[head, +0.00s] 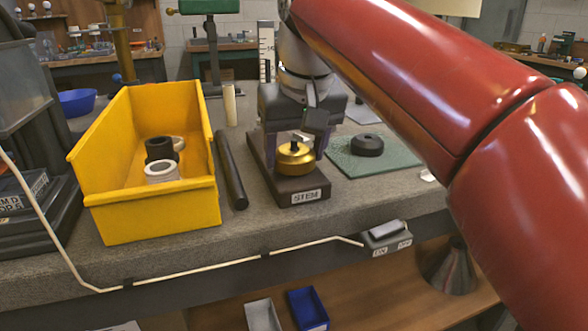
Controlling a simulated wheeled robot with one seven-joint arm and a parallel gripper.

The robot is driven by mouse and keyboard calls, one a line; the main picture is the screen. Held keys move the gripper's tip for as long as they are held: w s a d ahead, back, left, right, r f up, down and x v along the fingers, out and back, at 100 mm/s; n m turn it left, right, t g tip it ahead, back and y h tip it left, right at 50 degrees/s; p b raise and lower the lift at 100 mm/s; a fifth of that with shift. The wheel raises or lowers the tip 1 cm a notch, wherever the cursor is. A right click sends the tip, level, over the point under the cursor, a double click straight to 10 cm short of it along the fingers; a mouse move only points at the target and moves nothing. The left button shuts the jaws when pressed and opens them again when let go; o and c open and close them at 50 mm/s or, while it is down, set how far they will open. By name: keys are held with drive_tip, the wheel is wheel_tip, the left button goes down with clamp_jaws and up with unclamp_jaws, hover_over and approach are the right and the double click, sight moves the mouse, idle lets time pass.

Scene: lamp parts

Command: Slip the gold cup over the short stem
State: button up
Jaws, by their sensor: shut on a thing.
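The gold cup (295,162) is between the fingers of my gripper (294,156), which points down and is shut on it. The cup is low over the dark wooden block labelled STEM (287,188), near its front end. A small dark piece (295,147) shows at the top of the cup; it may be the tip of the short stem. The rest of the stem is hidden. I cannot tell whether the cup rests on the block or is just above it.
A yellow bin (195,208) with several rings stands to the left. A dark rod (230,170) lies between bin and block. A green mat (398,160) with a black disc (367,145) is to the right. A pale upright cylinder (229,104) stands behind.

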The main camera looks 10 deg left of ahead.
drive_tip(key=shift+f, duration=0.45)
idle(1.2)
drive_tip(key=o, duration=1.1)
drive_tip(key=shift+c, duration=0.2)
